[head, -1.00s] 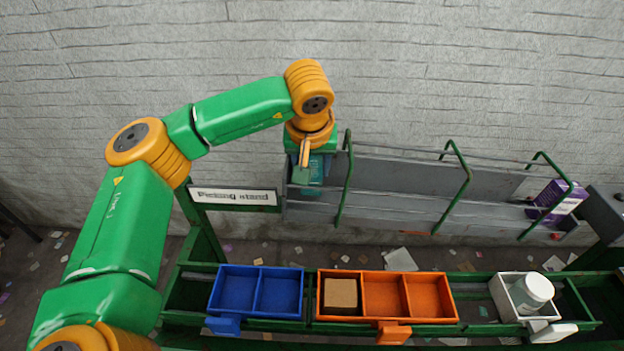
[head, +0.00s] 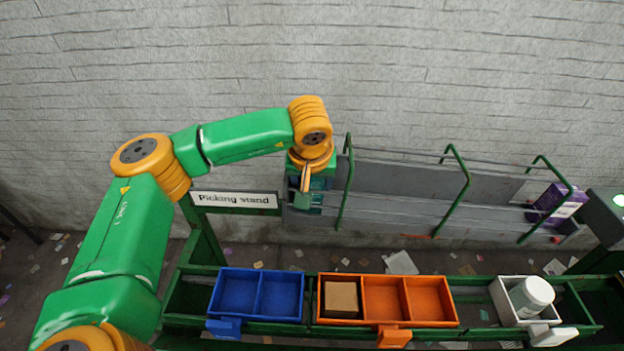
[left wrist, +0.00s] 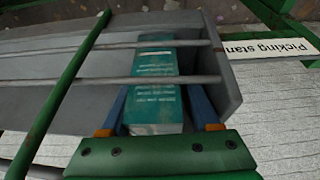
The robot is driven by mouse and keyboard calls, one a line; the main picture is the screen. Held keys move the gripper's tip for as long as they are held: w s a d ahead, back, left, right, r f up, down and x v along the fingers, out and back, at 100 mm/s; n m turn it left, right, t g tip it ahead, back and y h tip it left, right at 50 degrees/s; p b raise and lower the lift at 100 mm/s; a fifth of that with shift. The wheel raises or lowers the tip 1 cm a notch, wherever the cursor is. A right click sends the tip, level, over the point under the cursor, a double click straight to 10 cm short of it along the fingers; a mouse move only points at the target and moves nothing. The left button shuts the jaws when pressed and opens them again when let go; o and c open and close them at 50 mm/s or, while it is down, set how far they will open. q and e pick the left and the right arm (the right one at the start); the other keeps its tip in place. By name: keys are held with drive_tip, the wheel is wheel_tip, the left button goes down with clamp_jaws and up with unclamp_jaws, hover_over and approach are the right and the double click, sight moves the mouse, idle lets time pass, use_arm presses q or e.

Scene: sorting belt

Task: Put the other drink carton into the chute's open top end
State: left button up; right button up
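A teal drink carton (left wrist: 155,95) with pale lettering lies at the upper left end of the grey chute (head: 390,178). My left gripper (head: 305,186) is over that end, and its fingers stand on either side of the carton. In the left wrist view the gripper (left wrist: 158,100) appears open, with narrow gaps between its fingers and the carton. The carton (head: 308,199) is partly hidden by the gripper in the head view. Another drink carton, purple and white (head: 556,201), rests at the chute's right end. My right gripper is not in view.
Green hoops (head: 457,190) and thin rails cross the chute. A "Picking stand" sign (head: 235,199) is left of it. Below are a blue bin (head: 231,293), an orange bin (head: 384,297) holding a brown box (head: 341,296), and a white bin (head: 506,301) with a white jar (head: 531,292).

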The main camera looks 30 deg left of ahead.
use_arm(q)
drive_tip(key=shift+d+r, duration=0.1)
drive_tip(key=shift+r, duration=0.35)
drive_tip(key=b+v, duration=0.1)
drive_tip(key=v, duration=1)
drive_tip(key=shift+s+r+b, duration=0.15)
drive_tip(key=shift+s+b, duration=0.1)
drive_tip(key=shift+b, duration=0.05)
